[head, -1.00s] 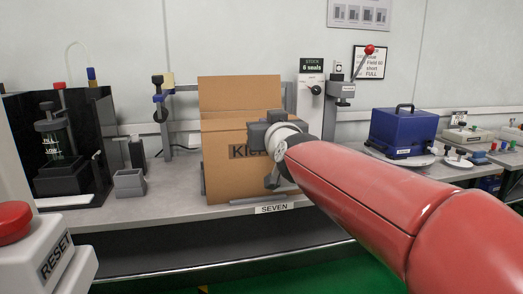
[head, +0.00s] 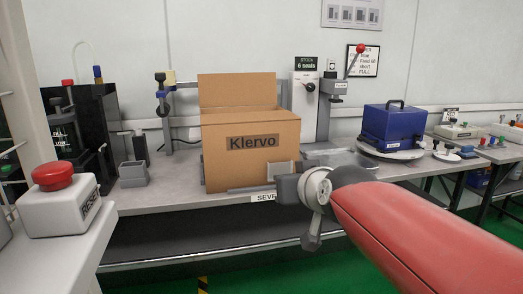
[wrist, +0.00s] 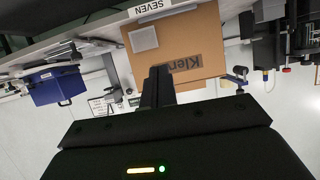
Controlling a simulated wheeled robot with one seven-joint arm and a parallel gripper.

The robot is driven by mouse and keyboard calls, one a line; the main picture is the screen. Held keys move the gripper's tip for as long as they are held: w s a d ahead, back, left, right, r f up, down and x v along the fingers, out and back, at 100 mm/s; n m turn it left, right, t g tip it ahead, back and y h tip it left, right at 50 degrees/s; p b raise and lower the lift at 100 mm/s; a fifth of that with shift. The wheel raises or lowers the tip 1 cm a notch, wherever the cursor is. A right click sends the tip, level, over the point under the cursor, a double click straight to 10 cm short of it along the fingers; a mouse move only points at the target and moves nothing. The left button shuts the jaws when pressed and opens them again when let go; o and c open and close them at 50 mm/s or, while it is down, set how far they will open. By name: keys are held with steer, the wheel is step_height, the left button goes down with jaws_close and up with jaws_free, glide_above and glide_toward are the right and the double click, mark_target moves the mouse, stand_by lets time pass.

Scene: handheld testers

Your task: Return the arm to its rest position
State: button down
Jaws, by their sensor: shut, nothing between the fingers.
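My red arm reaches in from the lower right in the head view. My gripper (head: 286,189) is at its end, in front of the bench's front edge and just below and right of the cardboard box's front. In the wrist view the dark fingers (wrist: 157,85) are together with nothing between them. The wrist picture is upside down, with the box (wrist: 185,60) beyond the fingers. The fingertips are hard to make out in the head view.
The cardboard box (head: 233,159) marked Klervo stands on the grey bench (head: 165,196). A red-lever press (head: 340,87) and a blue case (head: 393,124) stand to its right. A red RESET button (head: 62,176) is at left.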

steer(key=s+d+f+m+g+h, duration=0.1)
steer(key=s+d+f+g, duration=0.2)
steer(key=s+f, duration=0.6)
steer(key=s+d+f+m+g+h, duration=0.1)
steer(key=s+d+f+g, duration=0.3)
steer(key=s+f, duration=0.5)
steer(key=s+d+h, duration=0.1)
steer(key=s+d, duration=0.1)
steer(key=s, duration=0.1)
steer(key=shift+s+m, duration=0.25)
steer(key=shift+m, duration=0.05)
steer(key=c, duration=2.1)
jaws_free()
steer(key=shift+r, duration=0.1)
steer(key=shift+c, duration=0.2)
